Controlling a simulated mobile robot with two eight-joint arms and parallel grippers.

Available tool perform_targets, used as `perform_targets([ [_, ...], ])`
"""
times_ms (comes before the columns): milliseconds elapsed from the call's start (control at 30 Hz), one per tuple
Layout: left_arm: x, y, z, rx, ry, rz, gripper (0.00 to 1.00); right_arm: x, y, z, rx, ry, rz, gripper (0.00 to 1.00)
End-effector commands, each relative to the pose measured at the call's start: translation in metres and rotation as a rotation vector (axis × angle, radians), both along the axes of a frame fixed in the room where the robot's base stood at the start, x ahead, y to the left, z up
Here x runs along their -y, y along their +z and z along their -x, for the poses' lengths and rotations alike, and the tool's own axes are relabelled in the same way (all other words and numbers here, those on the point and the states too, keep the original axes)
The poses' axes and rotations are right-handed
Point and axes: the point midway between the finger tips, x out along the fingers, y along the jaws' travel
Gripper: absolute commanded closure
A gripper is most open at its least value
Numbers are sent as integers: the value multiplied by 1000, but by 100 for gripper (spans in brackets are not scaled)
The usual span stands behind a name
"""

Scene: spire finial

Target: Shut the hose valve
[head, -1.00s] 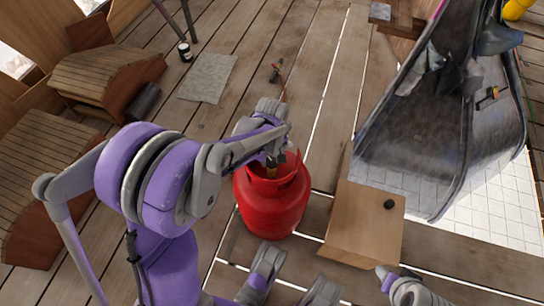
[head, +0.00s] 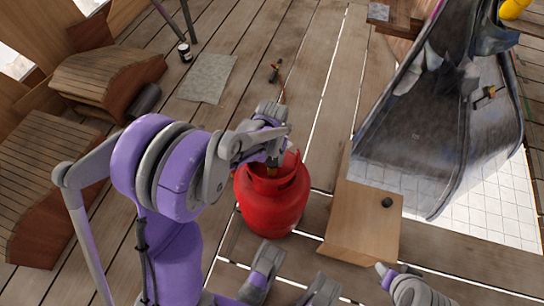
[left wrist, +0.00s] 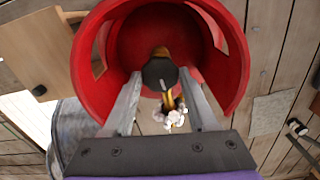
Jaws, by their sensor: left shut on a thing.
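The red gas cylinder (head: 272,205) stands upright on the wooden deck in the head view, with an open collar around its top. In the left wrist view its red collar (left wrist: 88,75) frames the black valve knob (left wrist: 160,73), with a brass valve part (left wrist: 169,100) beside it. My left gripper (head: 276,158) reaches into the collar from above. Its two fingers (left wrist: 160,85) are closed on opposite sides of the knob. The fingers partly hide the valve in the head view.
A grey mat (head: 207,78) lies on the deck, and wooden steps (head: 95,85) stand at the left.

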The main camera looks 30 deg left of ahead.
Motion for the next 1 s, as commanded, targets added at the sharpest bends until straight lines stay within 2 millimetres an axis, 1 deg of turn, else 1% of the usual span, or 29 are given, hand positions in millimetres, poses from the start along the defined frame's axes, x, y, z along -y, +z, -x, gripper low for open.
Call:
perform_targets([
  [100, 0, 0, 0, 0, -63, 0, 98, 0, 2, 0, 0, 0, 0, 50],
  [333, 0, 0, 0, 1, -141, 0, 98, 0, 3, 0, 1, 0, 0, 50],
  [867, 0, 0, 0, 1, -167, 0, 98, 0, 3, 0, 1, 0, 0, 50],
  [900, 0, 0, 0, 1, -167, 0, 40, 0, 3, 0, 1, 0, 0, 50],
  [967, 0, 0, 0, 1, -167, 0, 30, 0, 3, 0, 1, 0, 0, 50],
  [1000, 0, 0, 0, 1, -167, 0, 22, 0, 3, 0, 1, 0, 0, 50],
])
